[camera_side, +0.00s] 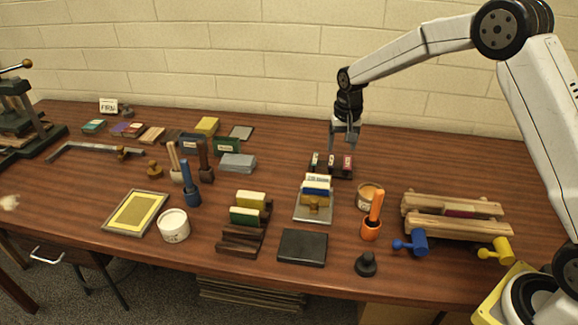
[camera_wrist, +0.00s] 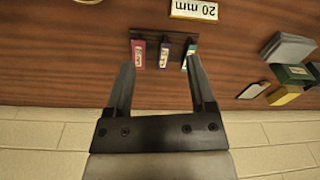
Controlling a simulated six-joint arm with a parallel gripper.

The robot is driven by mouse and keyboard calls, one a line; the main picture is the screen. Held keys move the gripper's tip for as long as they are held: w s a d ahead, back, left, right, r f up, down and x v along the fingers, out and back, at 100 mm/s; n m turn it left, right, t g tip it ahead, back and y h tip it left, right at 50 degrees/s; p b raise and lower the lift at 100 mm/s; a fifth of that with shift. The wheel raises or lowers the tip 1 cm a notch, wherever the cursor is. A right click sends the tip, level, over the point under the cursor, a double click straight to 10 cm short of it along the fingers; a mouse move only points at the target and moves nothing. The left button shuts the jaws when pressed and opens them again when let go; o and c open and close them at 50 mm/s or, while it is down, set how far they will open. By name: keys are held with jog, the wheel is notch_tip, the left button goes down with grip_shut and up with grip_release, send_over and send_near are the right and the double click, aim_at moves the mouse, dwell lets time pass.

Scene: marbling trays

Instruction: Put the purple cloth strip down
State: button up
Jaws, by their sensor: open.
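A purple strip (camera_wrist: 165,54) with a pale label stands in a dark rack (camera_wrist: 177,37), between a pink strip (camera_wrist: 138,53) and a green strip (camera_wrist: 189,55). In the side view the purple strip (camera_side: 331,161) shows small in the same rack (camera_side: 343,174), near the table's back. My gripper (camera_wrist: 162,65) is open and empty, its fingers spread wide to either side of the purple strip in the wrist view. In the side view my gripper (camera_side: 345,136) is just above and behind the rack. I cannot tell the exact height of the fingertips over the strips.
A grey block (camera_side: 238,163) lies left. The table behind and right of the rack is clear.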

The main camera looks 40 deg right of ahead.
aim_at(331, 164)
jog(key=w+d+f+m, duration=0.1)
jog(key=w, duration=0.1)
jog(key=w+d+f+m, duration=0.1)
jog(key=w, duration=0.1)
jog(key=w+d+f, duration=0.1)
jog(key=w, duration=0.1)
jog(key=shift+w+d+f+m+g, duration=0.15)
jog(key=shift+w+d+m+g, duration=0.05)
jog(key=shift+w+m+g, duration=0.2)
jog(key=shift+f, duration=1.3)
jog(key=shift+f, duration=2.55)
jog(key=shift+f, duration=0.25)
grip_shut()
